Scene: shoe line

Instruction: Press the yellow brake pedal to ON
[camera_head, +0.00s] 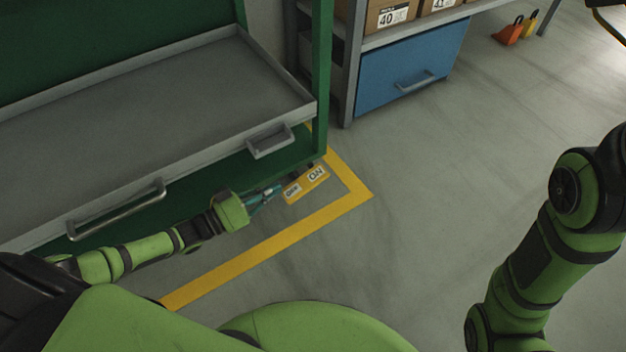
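The yellow brake pedal (304,186) sits low beside the bottom corner of the green cart frame, near the floor. Its face reads OFF on the left and ON on the right. My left gripper (276,189) reaches in from the left, low along the cart's front, with its fingertips close to the pedal's upper left edge. I cannot tell whether they touch it. The fingers are small and partly overlap the dark part behind the pedal, so their opening is unclear. My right arm shows at the right edge, but its gripper is out of view.
The green cart (322,75) has a grey tray (150,100) and a metal handle (118,208) at its front. A yellow floor line (270,246) runs around it. A shelf with boxes (392,14) and a blue drawer (410,72) stands behind.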

